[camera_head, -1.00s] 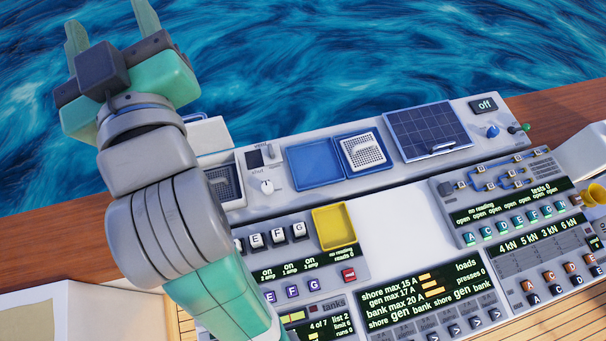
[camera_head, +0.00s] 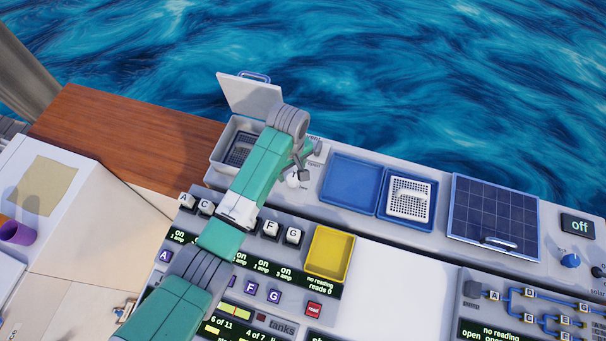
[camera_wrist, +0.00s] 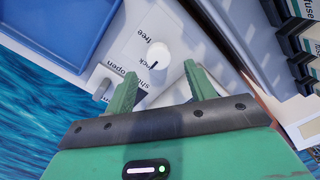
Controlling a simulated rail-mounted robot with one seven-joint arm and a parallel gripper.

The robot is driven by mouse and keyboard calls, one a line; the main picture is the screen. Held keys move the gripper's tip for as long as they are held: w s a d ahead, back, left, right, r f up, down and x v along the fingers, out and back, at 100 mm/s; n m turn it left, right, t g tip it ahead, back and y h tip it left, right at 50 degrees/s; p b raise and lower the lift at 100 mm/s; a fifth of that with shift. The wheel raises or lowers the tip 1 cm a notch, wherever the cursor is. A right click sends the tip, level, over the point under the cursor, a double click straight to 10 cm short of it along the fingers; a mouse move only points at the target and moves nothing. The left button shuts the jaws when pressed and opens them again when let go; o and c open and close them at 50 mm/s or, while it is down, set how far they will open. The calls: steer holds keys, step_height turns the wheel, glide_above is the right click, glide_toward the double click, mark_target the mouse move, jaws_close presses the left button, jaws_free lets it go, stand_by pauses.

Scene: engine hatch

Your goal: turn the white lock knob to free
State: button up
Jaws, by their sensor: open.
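The white lock knob (camera_wrist: 159,53) is round, with a short black mark pointing down toward the partly hidden "lock" label in the wrist view. The word "free" is printed above it. In the head view the knob (camera_head: 292,181) shows small beside my arm. My gripper (camera_wrist: 160,74) is open and empty in the wrist view, its two green fingers apart. The knob appears just beyond and between the fingertips, with no contact visible. In the head view the gripper (camera_head: 304,163) is partly hidden behind my forearm, low over the panel.
A grey slider (camera_wrist: 102,88) sits by the "shut" and "open" labels, left of the fingers. A blue tray (camera_head: 350,183) and a white grating (camera_head: 409,199) lie right of the knob. An open hatch lid (camera_head: 252,97) stands up behind my arm. Switches (camera_head: 269,229) line the panel in front.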

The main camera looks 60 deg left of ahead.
mark_target(293, 178)
step_height(293, 178, down, 6)
steer(key=shift+r+b, duration=0.15)
steer(key=shift+b, duration=0.25)
steer(key=shift+w, duration=0.1)
steer(key=c, duration=1)
steer(key=m+p, duration=0.2)
steer(key=m, duration=0.1)
steer(key=shift+r, duration=0.15)
steer(key=m+p, duration=0.2)
steer(key=m, duration=0.3)
steer(key=shift+m, duration=0.3)
steer(key=m+p, duration=0.1)
steer(key=m, duration=0.8)
steer(key=shift+m, duration=0.3)
